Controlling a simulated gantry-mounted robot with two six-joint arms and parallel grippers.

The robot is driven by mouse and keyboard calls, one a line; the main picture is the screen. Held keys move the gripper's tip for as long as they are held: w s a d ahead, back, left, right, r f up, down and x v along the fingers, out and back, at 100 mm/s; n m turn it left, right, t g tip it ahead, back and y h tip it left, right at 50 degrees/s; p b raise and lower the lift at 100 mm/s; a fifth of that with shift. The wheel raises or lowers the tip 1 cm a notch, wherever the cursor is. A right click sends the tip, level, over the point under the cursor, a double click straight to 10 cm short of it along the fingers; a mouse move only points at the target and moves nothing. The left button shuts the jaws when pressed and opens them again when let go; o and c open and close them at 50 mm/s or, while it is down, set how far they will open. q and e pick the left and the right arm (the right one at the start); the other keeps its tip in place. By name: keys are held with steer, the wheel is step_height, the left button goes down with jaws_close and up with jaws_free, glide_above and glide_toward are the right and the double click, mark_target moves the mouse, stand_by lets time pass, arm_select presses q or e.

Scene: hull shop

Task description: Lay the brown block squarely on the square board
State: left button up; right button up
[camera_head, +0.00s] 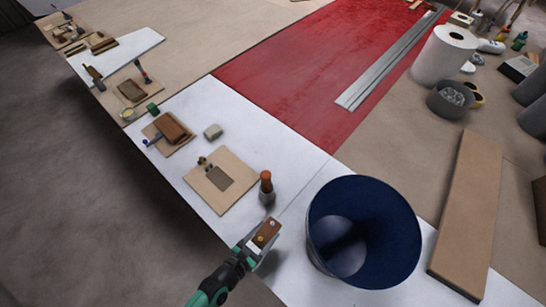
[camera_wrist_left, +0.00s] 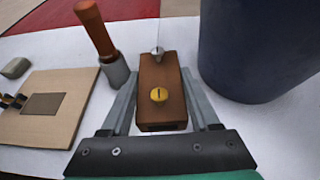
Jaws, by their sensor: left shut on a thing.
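The brown block (camera_head: 266,231) has a yellow knob on top and is held in my left gripper (camera_head: 258,241). In the left wrist view the block (camera_wrist_left: 161,72) sits between the two grey fingers (camera_wrist_left: 160,100), which are shut on it. Whether its underside touches the white surface cannot be told. The square board (camera_head: 199,184) is tan with a darker patch, up and left of the gripper; small dark items lie at the patch's edge. The board also shows at the left of the left wrist view (camera_wrist_left: 73,88). My right gripper is not in view.
A wooden-handled tool (camera_head: 266,186) stands upright between the gripper and the board. A large dark blue bucket (camera_head: 392,205) stands close to the right. A small grey-green block (camera_head: 213,131) and another board (camera_head: 155,131) with a brown piece (camera_head: 172,125) lie farther back.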

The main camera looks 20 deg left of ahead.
arm_select(q)
steer(key=shift+w+a, duration=0.1)
steer(key=shift+a, duration=0.15)
steer(key=w+a+r+n+y, duration=0.1)
steer(key=w+a+r+y, duration=0.15)
steer(key=a+r, duration=0.4)
steer(key=w+a+r+n+y, duration=0.1)
steer(key=w+a+r+n, duration=0.15)
steer(key=a+r, duration=0.4)
steer(key=s+d+r+m+h+p, duration=0.2)
steer(key=s+r+p, duration=0.1)
steer(key=r+p, duration=0.7)
steer(key=s+d+r+m+h+p, duration=0.2)
steer(key=s+r+p, duration=0.2)
steer(key=r+p, duration=0.6)
step_height(320, 180, up, 8)
steer(key=shift+d+f, duration=0.1)
steer(key=shift+d, duration=0.1)
